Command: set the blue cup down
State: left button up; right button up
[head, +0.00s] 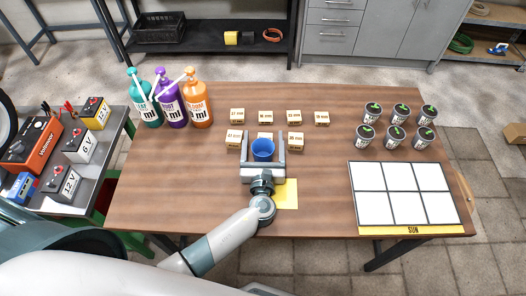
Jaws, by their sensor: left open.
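The blue cup (263,149) stands upright between the fingers of my left gripper (263,150), over the middle of the wooden table. The gripper is open, with one finger on each side of the cup. I cannot tell whether the cup's base touches the table. A yellow sheet (286,194) lies on the table near the front edge, partly covered by my left gripper and arm. My right gripper is not in view.
Several small labelled boxes (294,117) stand in rows behind and beside the cup. Three pump bottles (170,105) stand at back left. Several potted seedlings (396,137) and a white panel grid (403,193) are at right. The table's front left (170,190) is clear.

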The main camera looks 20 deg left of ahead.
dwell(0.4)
pick_arm(q)
jog(key=c, duration=1.2)
jog(key=shift+r, duration=0.1)
jog(key=shift+r, duration=0.5)
jog(key=r, duration=0.3)
jog(key=shift+d+r, duration=0.1)
jog(key=shift+d, duration=0.3)
jog(key=d+r+b, duration=0.1)
jog(key=d+r, duration=0.1)
jog(key=d, duration=0.1)
jog(key=d+r, duration=0.2)
jog(key=d, duration=0.2)
jog(key=w+d+r+b, duration=0.1)
jog(key=d+r, duration=0.1)
jog(key=d, duration=0.1)
jog(key=shift+w+d+r+b, duration=0.1)
jog(key=shift+d+r+b, duration=0.2)
jog(key=shift+d+b, duration=0.1)
